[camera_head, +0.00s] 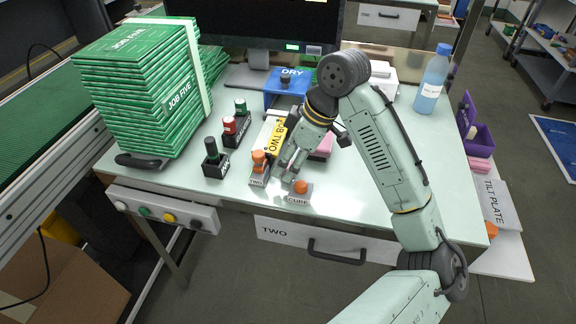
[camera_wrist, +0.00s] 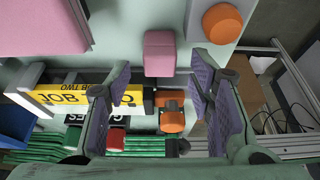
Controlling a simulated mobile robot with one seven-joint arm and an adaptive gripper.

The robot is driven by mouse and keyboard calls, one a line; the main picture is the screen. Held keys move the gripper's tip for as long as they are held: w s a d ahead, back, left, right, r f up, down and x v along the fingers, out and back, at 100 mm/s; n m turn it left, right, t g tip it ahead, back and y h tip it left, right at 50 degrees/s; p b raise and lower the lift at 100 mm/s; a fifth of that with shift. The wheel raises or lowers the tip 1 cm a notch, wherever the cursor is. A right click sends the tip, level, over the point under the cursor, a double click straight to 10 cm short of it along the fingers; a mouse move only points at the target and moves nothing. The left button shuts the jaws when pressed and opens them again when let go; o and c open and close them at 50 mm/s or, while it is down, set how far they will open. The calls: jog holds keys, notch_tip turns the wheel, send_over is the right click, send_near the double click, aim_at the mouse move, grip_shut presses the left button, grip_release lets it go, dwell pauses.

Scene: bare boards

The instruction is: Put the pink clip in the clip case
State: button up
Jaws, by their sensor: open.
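A small pink block (camera_wrist: 160,53), which looks like the pink clip, lies on the pale table just beyond the fingertips in the wrist view. It lines up with the gap between the fingers and is apart from both. In the head view my gripper hides it. My gripper (camera_head: 288,172) is open and empty, low over the table between two orange-knobbed items. Its purple-padded fingers also show in the wrist view (camera_wrist: 160,82). I read no label marking the clip case. An open purple box (camera_head: 485,140) hangs at the table's right edge.
An orange-knobbed TWO item (camera_head: 259,168) and a CURE block (camera_head: 298,195) flank my gripper. A yellow JOB TWO binder (camera_head: 277,136) and a larger pink item (camera_head: 323,147) lie behind. A bottle (camera_head: 431,82) stands back right. The table's front right is clear.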

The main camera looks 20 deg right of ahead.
jog(key=shift+x, duration=1.05)
jog(key=c, duration=0.9)
jog(key=shift+c, duration=0.2)
jog(key=shift+r, duration=0.1)
jog(key=shift+r, duration=0.5)
notch_tip(320, 180, up, 2)
jog(key=shift+r+b, duration=0.2)
jog(key=shift+b, duration=0.45)
jog(key=s+a+r+b, duration=0.1)
jog(key=s+a+b, duration=0.2)
jog(key=s+a, duration=0.7)
jog(key=shift+s+a+r, duration=0.2)
jog(key=shift+s+a, duration=0.05)
jog(key=shift+a, duration=0.9)
